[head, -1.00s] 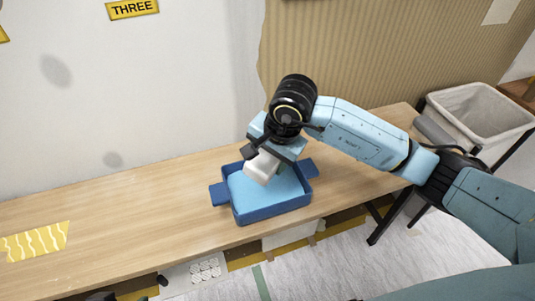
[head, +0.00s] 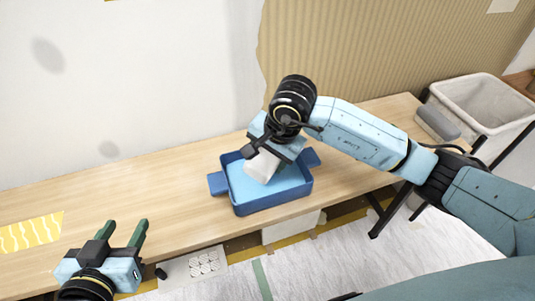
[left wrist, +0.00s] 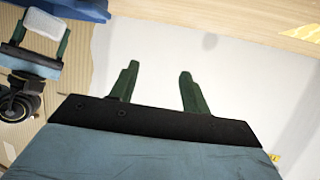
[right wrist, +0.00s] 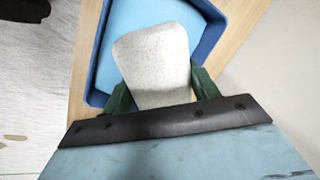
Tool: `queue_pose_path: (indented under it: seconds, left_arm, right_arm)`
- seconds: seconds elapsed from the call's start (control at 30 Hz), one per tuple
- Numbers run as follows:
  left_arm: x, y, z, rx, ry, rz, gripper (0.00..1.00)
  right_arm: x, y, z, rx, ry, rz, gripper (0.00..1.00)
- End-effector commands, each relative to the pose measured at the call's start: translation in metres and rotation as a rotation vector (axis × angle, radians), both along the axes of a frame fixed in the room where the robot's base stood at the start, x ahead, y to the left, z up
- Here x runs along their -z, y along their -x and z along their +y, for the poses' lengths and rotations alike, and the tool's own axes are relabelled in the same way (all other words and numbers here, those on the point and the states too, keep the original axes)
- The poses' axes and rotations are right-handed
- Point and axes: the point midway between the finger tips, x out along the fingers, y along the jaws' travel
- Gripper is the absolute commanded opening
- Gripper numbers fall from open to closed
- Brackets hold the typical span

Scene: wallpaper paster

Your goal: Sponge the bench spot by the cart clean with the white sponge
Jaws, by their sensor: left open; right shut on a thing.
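My right gripper (head: 268,150) is shut on the white sponge (head: 263,166), over the blue tray (head: 270,208) with its light blue inside. In the right wrist view the sponge (right wrist: 155,60) sits between the fingers and overlaps the tray's inside; I cannot tell whether it touches. My left gripper (head: 124,231) is open and empty at the bench's front edge, lower left. The left wrist view also shows the sponge (left wrist: 43,23). The wooden bench (head: 165,190) runs along the wall. I make out no clear spot on the bench near the bin; my right arm covers part of it.
A grey bin (head: 475,110) on a dark frame stands at the bench's right end, with a grey block (head: 437,124) beside it. A yellow wavy patch (head: 30,232) lies at the bench's left. Two grey spots (head: 47,55) mark the white wall. The bench left of the tray is clear.

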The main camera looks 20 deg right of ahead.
Motion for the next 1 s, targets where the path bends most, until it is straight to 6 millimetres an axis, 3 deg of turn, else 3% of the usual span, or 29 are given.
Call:
queue_pose_path:
  seconds: [0.7,1.0]
  left_arm:
    - [-0.077,-0.015,-0.020,0.035,0.138,-0.473,0.47]
    - [-0.092,-0.013,-0.022,0.039,0.163,-0.552,0.47]
  right_arm:
    - [0.024,0.000,-0.001,0.000,0.001,-0.001,0.36]
    - [0.027,0.000,0.000,0.000,0.001,-0.001,0.36]
